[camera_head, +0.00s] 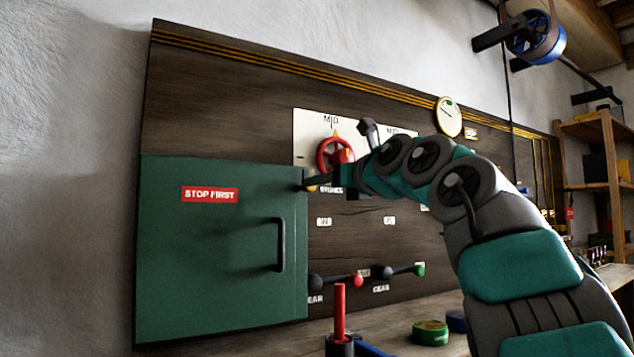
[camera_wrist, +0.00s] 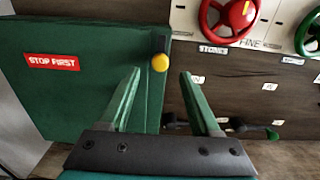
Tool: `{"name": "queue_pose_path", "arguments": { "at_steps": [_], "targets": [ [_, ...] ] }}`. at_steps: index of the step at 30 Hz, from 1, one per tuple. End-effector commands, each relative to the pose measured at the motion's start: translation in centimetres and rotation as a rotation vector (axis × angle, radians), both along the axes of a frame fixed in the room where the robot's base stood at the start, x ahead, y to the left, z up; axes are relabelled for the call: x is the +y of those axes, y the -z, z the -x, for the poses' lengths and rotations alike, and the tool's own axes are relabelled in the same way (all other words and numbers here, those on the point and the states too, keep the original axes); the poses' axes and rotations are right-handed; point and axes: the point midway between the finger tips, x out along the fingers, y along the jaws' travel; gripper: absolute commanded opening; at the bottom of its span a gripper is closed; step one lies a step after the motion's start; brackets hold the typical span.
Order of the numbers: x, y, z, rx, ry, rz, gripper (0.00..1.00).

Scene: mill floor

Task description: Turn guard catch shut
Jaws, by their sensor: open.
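The green guard (camera_head: 215,270) is a boxy door with a red STOP FIRST label and a dark handle, at the left of the wooden panel. It also fills the left of the wrist view (camera_wrist: 85,105). The guard catch is a short dark bar with a yellow knob (camera_wrist: 160,62), at the guard's upper right edge. In the wrist view the bar runs up from the knob. In the head view only a bit of yellow (camera_head: 312,188) shows by my fingers. My gripper (camera_wrist: 160,74) is open, its fingers either side of the knob in the picture; I see no contact.
A red handwheel (camera_head: 336,155) sits just above my gripper, with a green handwheel (camera_wrist: 311,34) to its right. Levers with red (camera_head: 357,280) and green knobs are lower on the panel. A red upright lever (camera_head: 340,312) and a green round tin (camera_head: 430,333) stand below.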

Motion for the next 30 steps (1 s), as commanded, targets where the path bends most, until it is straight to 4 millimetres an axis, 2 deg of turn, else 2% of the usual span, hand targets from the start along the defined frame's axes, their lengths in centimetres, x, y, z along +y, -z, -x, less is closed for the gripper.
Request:
{"name": "queue_pose_path", "arguments": {
  "at_steps": [3, 12, 24, 26, 30],
  "targets": [
    [0.9, -0.1, -1.6, 0.005, -0.002, -0.002, 0.64],
    [2.5, 0.0, -3.9, 0.003, 0.0, -0.004, 0.64],
    [2.8, 0.0, -4.3, 0.0, 0.0, -0.004, 0.64],
    [2.8, 0.0, -4.3, 0.0, 0.0, -0.004, 0.59],
    [2.8, 0.0, -4.3, 0.001, 0.0, -0.004, 0.43]
  ]
}}
